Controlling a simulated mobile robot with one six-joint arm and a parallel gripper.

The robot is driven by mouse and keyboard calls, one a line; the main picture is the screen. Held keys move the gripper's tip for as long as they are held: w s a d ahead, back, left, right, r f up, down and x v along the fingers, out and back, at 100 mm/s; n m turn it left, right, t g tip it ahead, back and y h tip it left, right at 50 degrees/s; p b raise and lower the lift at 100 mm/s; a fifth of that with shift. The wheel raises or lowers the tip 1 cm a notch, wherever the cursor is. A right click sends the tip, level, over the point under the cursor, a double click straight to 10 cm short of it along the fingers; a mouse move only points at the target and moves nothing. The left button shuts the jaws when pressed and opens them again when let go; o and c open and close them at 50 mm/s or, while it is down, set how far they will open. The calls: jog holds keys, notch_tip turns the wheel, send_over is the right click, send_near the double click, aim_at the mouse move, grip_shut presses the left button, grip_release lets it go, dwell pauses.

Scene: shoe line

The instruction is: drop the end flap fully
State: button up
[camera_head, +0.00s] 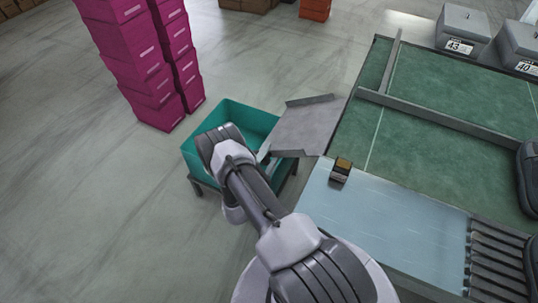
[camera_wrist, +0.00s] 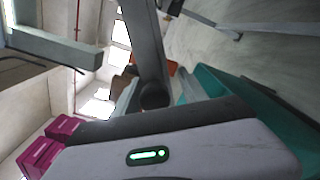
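The end flap (camera_head: 308,126) is a grey plate with raised side edges. It sticks out from the left end of the green conveyor (camera_head: 440,95) and slants toward the teal bin (camera_head: 248,117), partly over its right side. How far down it hangs is hard to judge. My arm reaches across the bin from below. My gripper (camera_head: 264,153) is mostly hidden behind my wrist, close to the flap's lower left edge; contact cannot be told. The wrist view is tilted and largely filled by my own grey housing with a green light.
The bin stands on a low stand, also seen in the wrist view (camera_wrist: 215,88). Stacked magenta boxes (camera_head: 150,60) stand behind it. A small brown-topped block (camera_head: 341,170) sits on the pale blue surface (camera_head: 390,215). Open floor lies at left.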

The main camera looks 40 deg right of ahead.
jog(key=shift+a, duration=0.25)
jog(key=p+v, duration=0.5)
jog(key=v, duration=1.2)
jog(key=shift+s, duration=0.1)
